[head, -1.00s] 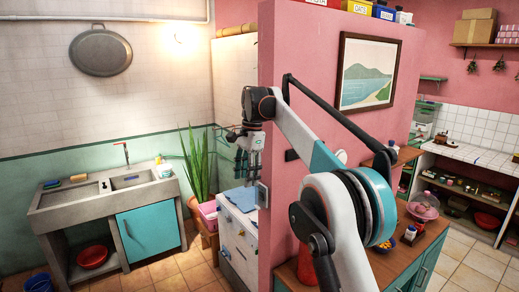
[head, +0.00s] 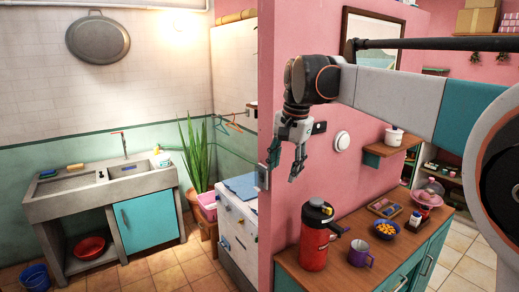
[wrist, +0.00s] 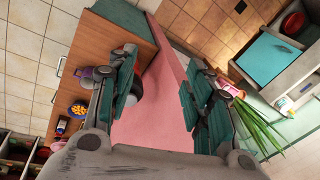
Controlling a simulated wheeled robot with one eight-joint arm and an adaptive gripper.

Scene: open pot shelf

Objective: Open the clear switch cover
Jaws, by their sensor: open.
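A small grey-framed switch box (head: 262,176) sits on the end edge of the pink wall in the head view. It may be the switch with the clear cover; it is too small to tell whether a cover is shut over it. My gripper (head: 284,165) points down beside the pink wall, its fingers spread and nothing between them. The left finger overlaps the area just above the switch box in the picture. In the wrist view my gripper (wrist: 162,85) is open, with the pink wall between its fingers. I cannot make out the switch there.
The pink wall (head: 300,185) carries a white round fitting (head: 342,141). Below, a wooden counter (head: 345,272) holds a red flask (head: 315,238), a purple mug (head: 361,253) and a bowl (head: 387,230). A white cabinet (head: 237,232) stands left of the wall, with a plant (head: 196,155) behind.

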